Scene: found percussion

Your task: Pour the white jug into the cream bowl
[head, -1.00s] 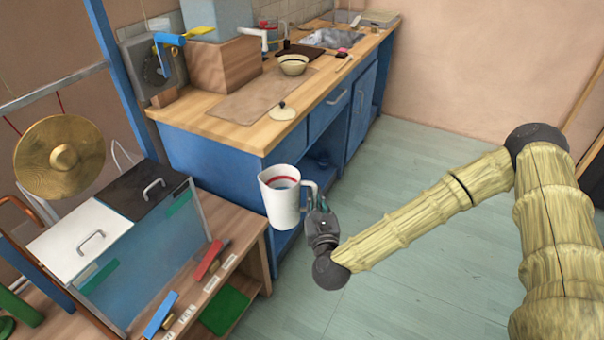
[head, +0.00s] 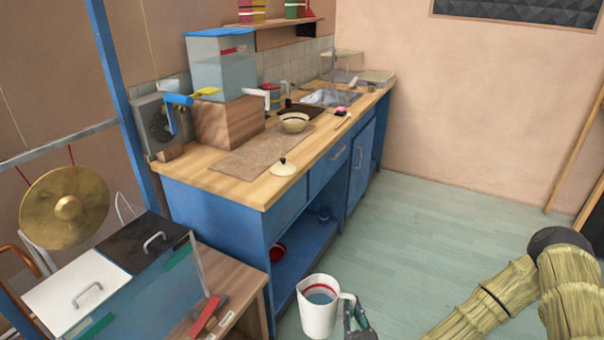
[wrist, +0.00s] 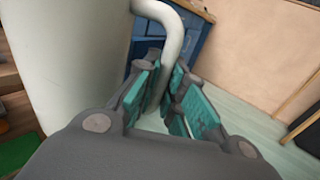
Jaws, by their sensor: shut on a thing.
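The white jug (head: 319,312) is at the bottom middle of the head view, upright, with a red band and bluish liquid inside. My gripper (head: 352,325) is shut on its handle at the jug's right. In the wrist view the jug's white body (wrist: 75,60) fills the left, and the teal finger pads (wrist: 168,98) sit on either side of the handle. The cream bowl (head: 295,123) stands on the wooden counter, well beyond and above the jug in the picture. The bowl's inside looks light, and its contents cannot be made out.
The blue counter (head: 230,212) carries a mat, a pale lid (head: 285,168) at its front edge, a wooden block (head: 230,122) under a water tank, and a sink (head: 332,97). A gong (head: 66,207) and a lidded bin stand left.

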